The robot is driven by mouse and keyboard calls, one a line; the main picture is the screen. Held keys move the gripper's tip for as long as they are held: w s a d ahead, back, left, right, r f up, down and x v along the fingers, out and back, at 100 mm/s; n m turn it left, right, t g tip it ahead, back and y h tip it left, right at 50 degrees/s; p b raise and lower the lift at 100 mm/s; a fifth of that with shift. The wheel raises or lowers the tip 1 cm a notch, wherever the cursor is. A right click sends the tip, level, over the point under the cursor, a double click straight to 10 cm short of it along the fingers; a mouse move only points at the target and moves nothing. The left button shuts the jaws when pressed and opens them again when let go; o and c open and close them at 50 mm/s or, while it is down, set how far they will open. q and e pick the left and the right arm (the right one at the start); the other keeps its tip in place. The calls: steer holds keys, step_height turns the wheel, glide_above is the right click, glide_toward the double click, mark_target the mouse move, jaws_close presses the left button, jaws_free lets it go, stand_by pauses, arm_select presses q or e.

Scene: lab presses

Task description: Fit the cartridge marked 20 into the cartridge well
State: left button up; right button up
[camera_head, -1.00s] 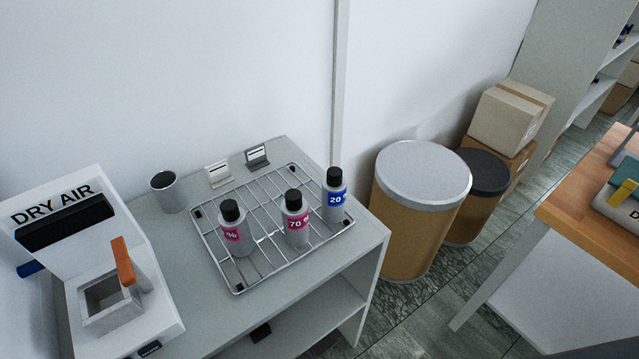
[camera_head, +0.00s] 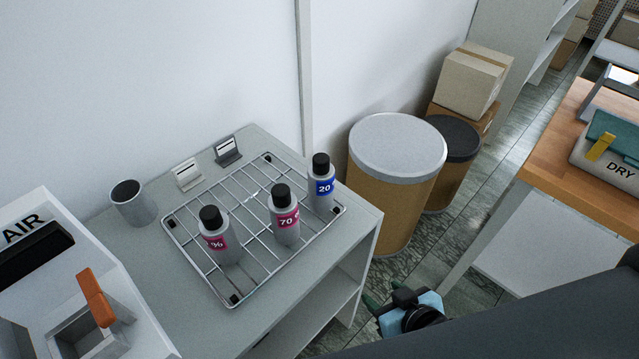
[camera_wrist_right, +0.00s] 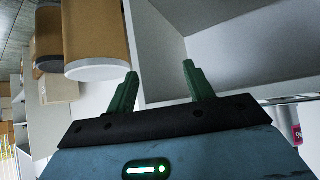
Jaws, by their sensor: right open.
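The cartridge marked 20 (camera_head: 321,184), grey with a black cap and blue label, stands upright at the right end of the wire rack (camera_head: 191,256). The cartridge marked 70 (camera_head: 284,216), with a pink label, stands to its left. A third pink-labelled cartridge (camera_head: 219,236) stands further left, its number partly turned away. The dry-air machine (camera_head: 40,232) at the left has a square opening (camera_head: 88,332) beside an orange lever (camera_head: 96,297). My right gripper (camera_head: 372,300) is low in front of the shelf unit, apart from the cartridges. In the wrist view its green fingers (camera_wrist_right: 158,88) are spread and empty.
A grey cup (camera_head: 134,204) and two small card holders (camera_head: 187,175) stand behind the rack. Drums (camera_head: 398,190) and boxes (camera_head: 472,82) stand right of the bench. A wooden table (camera_head: 575,185) with a machine is at the right.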

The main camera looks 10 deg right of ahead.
steer(key=w+a+r+t+y, duration=0.15)
steer(key=w+r+t, duration=0.25)
steer(key=w+r, duration=0.4)
steer(key=n+t+y, duration=0.2)
steer(key=t+y, duration=0.1)
steer(key=t, duration=0.1)
glide_toward(326, 169)
steer(key=x, duration=0.4)
steer(key=shift+w+a+f, duration=0.1)
steer(key=shift+w+a, duration=0.05)
steer(key=shift+w, duration=0.5)
steer(key=shift+w+a+f, duration=0.15)
steer(key=shift+w+a, duration=0.05)
steer(key=shift+w, duration=0.4)
steer(key=shift+w+a+r, duration=0.1)
steer(key=shift+w+r, duration=0.05)
steer(key=shift+w, duration=0.1)
steer(key=p+x, duration=0.1)
steer(key=x, duration=0.2)
steer(key=shift+w+a+r, duration=0.15)
steer(key=shift+r, duration=0.1)
steer(key=shift+w+a+f, duration=0.1)
steer(key=shift+w+a, duration=0.1)
steer(key=shift+w, duration=0.3)
arm_select(q)
steer(key=shift+w+r, duration=0.6)
steer(key=shift+r, duration=0.1)
arm_select(e)
steer(key=shift+c, duration=0.4)
jaws_close()
